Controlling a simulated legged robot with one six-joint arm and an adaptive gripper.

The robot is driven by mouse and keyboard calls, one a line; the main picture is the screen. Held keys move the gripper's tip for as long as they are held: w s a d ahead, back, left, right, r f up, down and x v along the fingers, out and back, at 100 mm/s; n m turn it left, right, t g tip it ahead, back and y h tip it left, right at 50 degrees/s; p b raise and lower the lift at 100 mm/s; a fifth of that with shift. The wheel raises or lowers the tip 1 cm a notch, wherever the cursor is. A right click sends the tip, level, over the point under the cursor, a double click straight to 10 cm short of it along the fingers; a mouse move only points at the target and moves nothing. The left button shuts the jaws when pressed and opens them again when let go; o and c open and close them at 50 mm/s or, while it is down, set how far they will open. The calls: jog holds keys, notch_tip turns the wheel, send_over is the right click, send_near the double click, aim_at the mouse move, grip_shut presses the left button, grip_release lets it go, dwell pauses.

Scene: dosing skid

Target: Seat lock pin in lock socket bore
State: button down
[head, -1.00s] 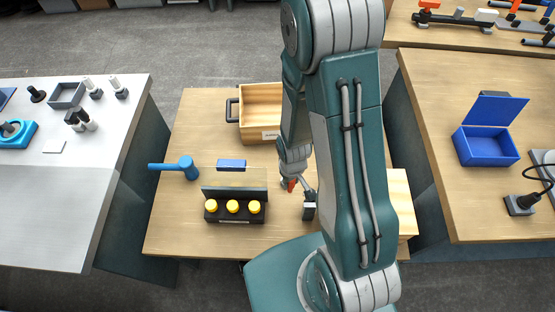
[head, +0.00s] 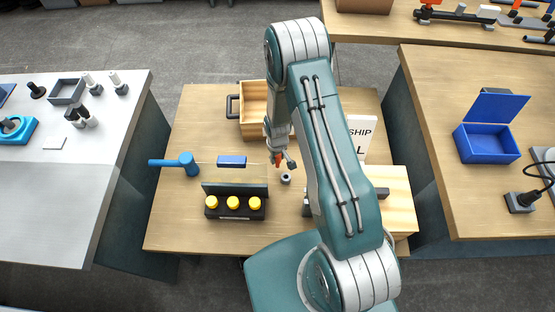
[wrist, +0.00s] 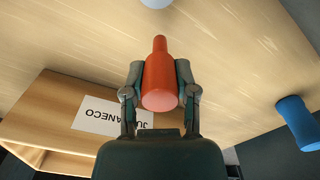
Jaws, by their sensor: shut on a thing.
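The lock pin (wrist: 160,80) is orange-red, with a thick body and a narrower tip. In the wrist view my gripper (wrist: 159,78) is shut on its body, and the tip points to the top of the picture. In the head view my gripper (head: 279,160) is above the middle of the wooden table, with the orange pin (head: 278,158) small at its end. A small grey round piece with a dark centre, seemingly the lock socket (head: 286,179), stands on the table just below the gripper in the picture. The pin appears apart from it. A pale round edge (wrist: 156,3) at the wrist view's top may be this socket.
A black block with yellow knobs (head: 234,208) and a blue piece (head: 231,162) sit left of the gripper. A blue mallet (head: 185,163) lies farther left. A wooden bin (head: 252,110) stands behind. A pale wooden box (head: 397,195) is right of my arm.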

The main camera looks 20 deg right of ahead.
notch_tip(320, 180, down, 2)
jog(key=shift+c, duration=2)
grip_release()
